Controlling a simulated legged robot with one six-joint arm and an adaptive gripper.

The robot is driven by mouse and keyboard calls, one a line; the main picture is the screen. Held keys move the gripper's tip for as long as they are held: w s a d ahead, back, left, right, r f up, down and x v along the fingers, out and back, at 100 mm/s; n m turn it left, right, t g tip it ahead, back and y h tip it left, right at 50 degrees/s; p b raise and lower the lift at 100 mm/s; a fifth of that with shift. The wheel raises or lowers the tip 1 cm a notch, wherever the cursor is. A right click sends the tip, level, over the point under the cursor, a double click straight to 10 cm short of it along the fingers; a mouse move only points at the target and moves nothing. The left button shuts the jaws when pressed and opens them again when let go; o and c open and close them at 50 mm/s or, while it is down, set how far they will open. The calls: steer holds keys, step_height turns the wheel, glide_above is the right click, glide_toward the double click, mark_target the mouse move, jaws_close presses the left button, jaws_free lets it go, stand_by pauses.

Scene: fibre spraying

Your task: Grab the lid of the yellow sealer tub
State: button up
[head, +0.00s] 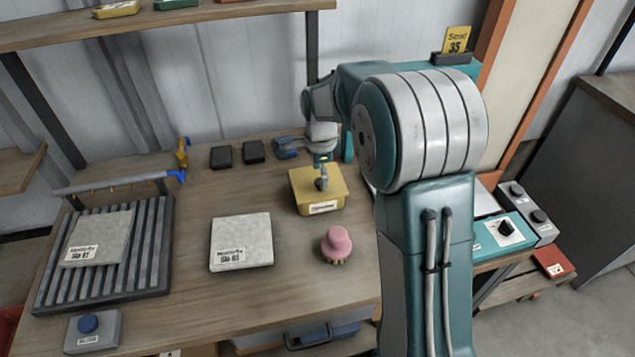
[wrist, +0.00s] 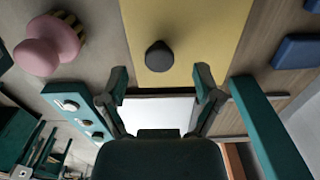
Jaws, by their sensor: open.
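The yellow sealer tub (head: 318,208) stands on the wooden bench, with a white label on its front. Its yellow lid (head: 336,180) is on top and carries a small upright knob (head: 322,184). In the wrist view the lid (wrist: 205,35) fills the upper middle, and its dark round knob (wrist: 159,56) shows just beyond the fingertips. My gripper (head: 323,161) is directly above the tub, pointing down, close over the knob. In the wrist view my gripper (wrist: 162,78) has its two fingers spread apart with nothing between them.
A pink-handled brush (head: 336,245) stands in front of the tub. A labelled grey tile (head: 241,242) lies to the left, and another tile (head: 100,237) rests on a slatted rack (head: 150,255). Two dark blocks (head: 237,155) lie behind. A teal control box (head: 503,233) is at right.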

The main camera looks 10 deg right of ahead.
steer(key=shift+f, duration=1.45)
jaws_close()
steer(key=shift+r, duration=0.1)
